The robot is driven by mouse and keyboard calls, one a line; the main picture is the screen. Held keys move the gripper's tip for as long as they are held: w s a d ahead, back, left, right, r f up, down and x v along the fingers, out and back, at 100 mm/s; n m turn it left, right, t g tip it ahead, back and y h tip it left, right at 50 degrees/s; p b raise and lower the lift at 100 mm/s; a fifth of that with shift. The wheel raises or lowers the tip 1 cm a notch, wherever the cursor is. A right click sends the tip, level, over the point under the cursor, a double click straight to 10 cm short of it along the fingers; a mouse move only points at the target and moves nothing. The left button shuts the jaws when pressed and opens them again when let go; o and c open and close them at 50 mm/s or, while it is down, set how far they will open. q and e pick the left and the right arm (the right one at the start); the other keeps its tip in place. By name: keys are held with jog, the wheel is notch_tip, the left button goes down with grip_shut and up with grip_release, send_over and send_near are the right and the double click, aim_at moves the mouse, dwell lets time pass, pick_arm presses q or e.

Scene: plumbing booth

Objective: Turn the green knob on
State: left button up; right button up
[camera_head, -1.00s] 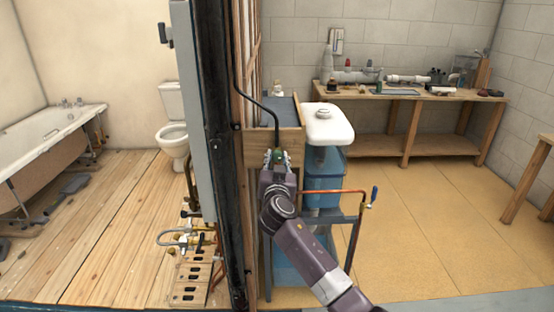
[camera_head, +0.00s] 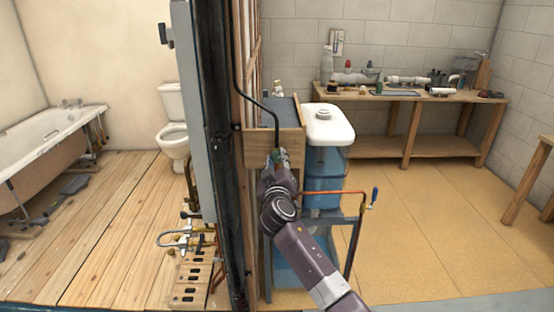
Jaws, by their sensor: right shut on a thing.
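The green knob (camera_head: 272,156) is at the lower end of a black pipe, in front of a wooden board in the middle of the head view. Only small patches of green show, because my right gripper covers most of it. My right gripper (camera_head: 277,159) is at the knob and shut on it; the fingers are small and partly hidden by my own wrist. My left gripper is not in view.
A black pipe (camera_head: 243,95) runs down the post to the board. To the right stand a white basin (camera_head: 330,126), a blue container (camera_head: 326,178) and a copper pipe with a blue handle (camera_head: 374,196). A workbench (camera_head: 415,97) is behind. The right-hand floor is clear.

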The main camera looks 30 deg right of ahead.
jog(key=n+p, duration=0.1)
jog(key=n, duration=0.3)
jog(key=shift+n, duration=0.4)
jog(key=shift+f+n+p, duration=0.1)
jog(key=shift+n+p, duration=0.75)
jog(key=shift+n, duration=1.45)
jog(key=o, duration=1.2)
jog(key=shift+c, duration=0.2)
jog(key=shift+s+a, duration=0.1)
jog(key=shift+s, duration=0.05)
jog(key=v, duration=1.1)
jog(key=shift+s, duration=0.35)
jog(key=shift+f, duration=0.15)
